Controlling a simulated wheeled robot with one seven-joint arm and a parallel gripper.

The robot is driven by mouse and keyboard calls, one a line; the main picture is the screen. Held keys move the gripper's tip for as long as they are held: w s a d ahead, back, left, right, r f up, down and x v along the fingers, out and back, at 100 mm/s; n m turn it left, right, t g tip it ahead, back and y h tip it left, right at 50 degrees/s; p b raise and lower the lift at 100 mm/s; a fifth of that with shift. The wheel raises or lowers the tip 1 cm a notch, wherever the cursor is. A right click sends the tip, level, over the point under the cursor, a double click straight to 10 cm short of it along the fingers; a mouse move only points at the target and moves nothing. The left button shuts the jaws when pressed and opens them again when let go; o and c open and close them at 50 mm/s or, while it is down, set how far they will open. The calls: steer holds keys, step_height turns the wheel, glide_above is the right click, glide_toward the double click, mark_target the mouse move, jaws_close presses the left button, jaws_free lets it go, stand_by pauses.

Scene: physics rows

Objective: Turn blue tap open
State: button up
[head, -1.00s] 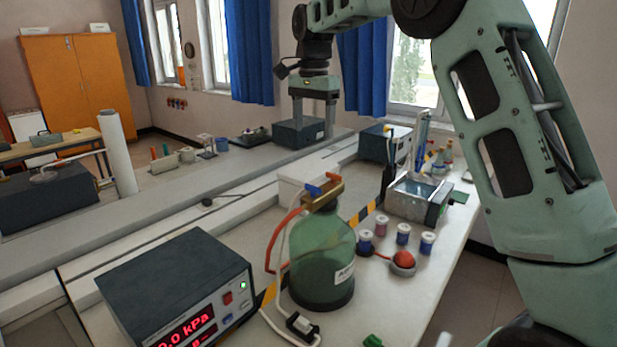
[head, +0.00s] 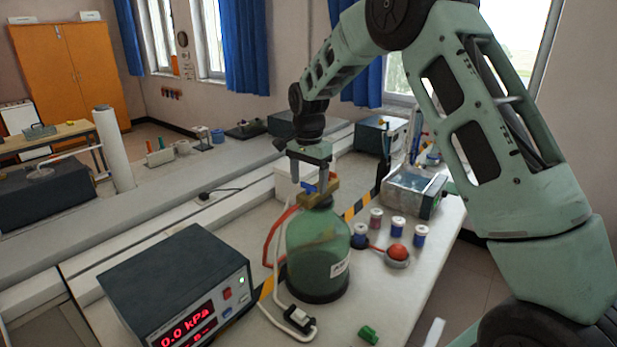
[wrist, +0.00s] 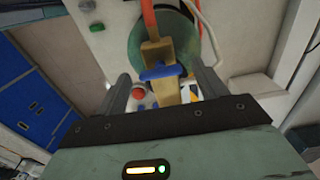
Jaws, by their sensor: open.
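The blue tap (head: 309,187) is a small lever on a brass fitting (head: 318,199) on top of a green glass bottle (head: 318,262). In the wrist view the blue tap (wrist: 160,72) lies crosswise over the brass fitting (wrist: 158,50), between my two fingers but nearer the palm's far side. My gripper (head: 310,181) is open and points down over the fitting, one finger on each side. It also shows in the wrist view (wrist: 163,84). I see gaps between the tap and both fingers there; contact cannot be told in the head view.
A red hose (head: 270,240) and a pale tube run beside the bottle. A pressure readout box (head: 175,275) showing 0.0 kPa stands front left. Several small jars and a red ball (head: 397,252) stand to the right. A metal-topped box (head: 412,190) is behind them.

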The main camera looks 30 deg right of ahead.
steer(key=c, duration=1)
steer(key=shift+n, duration=0.4)
steer(key=n, duration=0.3)
steer(key=shift+n, duration=0.3)
steer(key=n, duration=0.4)
steer(key=shift+n, duration=0.3)
steer(key=n, duration=0.4)
steer(key=shift+n, duration=2.5)
